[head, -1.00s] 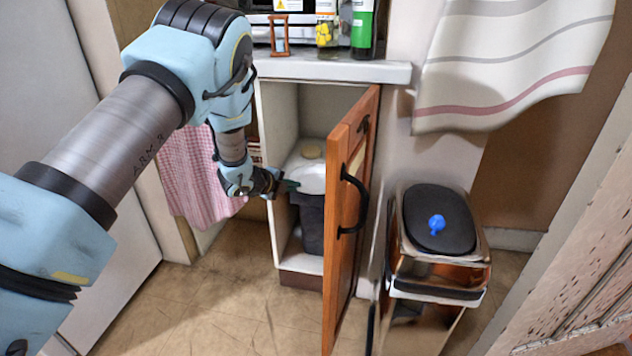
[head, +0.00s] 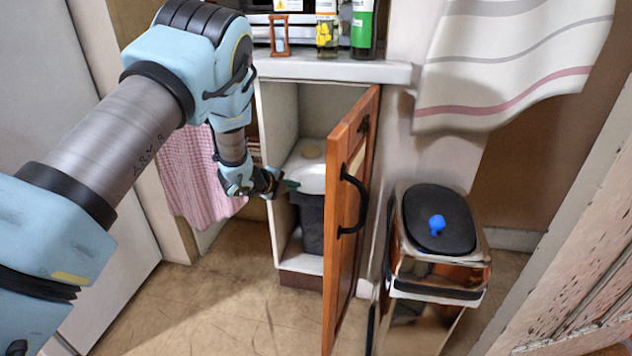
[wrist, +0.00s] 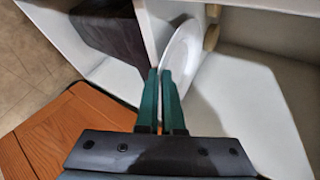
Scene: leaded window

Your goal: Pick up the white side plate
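The white side plate (head: 312,180) is inside the open low cabinet, above a dark bin, and is partly hidden by the door. My gripper (head: 290,185) reaches in from the left at the cabinet opening. In the wrist view its two green fingers (wrist: 160,75) are close together, with the plate's near rim between their tips. The exact contact is partly hidden by the fingers.
The orange wooden door (head: 350,215) stands open, close right of my gripper. The dark bin (head: 310,222) is under the plate. A pedal bin (head: 437,240) stands at right. A pink checked cloth (head: 197,178) hangs at left.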

